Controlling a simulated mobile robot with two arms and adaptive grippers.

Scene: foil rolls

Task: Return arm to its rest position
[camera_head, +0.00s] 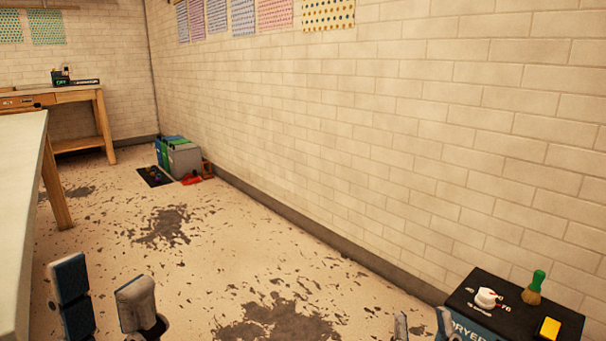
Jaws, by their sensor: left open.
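My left gripper (104,298) shows at the bottom left, its two blue and grey fingers apart with only floor between them. It is open and empty, just to the right of a pale table's edge. Only small tips of my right gripper (421,325) show at the bottom edge, to the left of a black-topped dryer box. The rest of it is cut off by the frame, so its state is unclear. No foil roll is in view.
The pale table (20,200) runs along the left edge. The dryer box (480,316) at bottom right carries a white knob, a green-handled brush (535,287) and a yellow block. Bins (178,157) stand by the brick wall. The stained floor between is clear.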

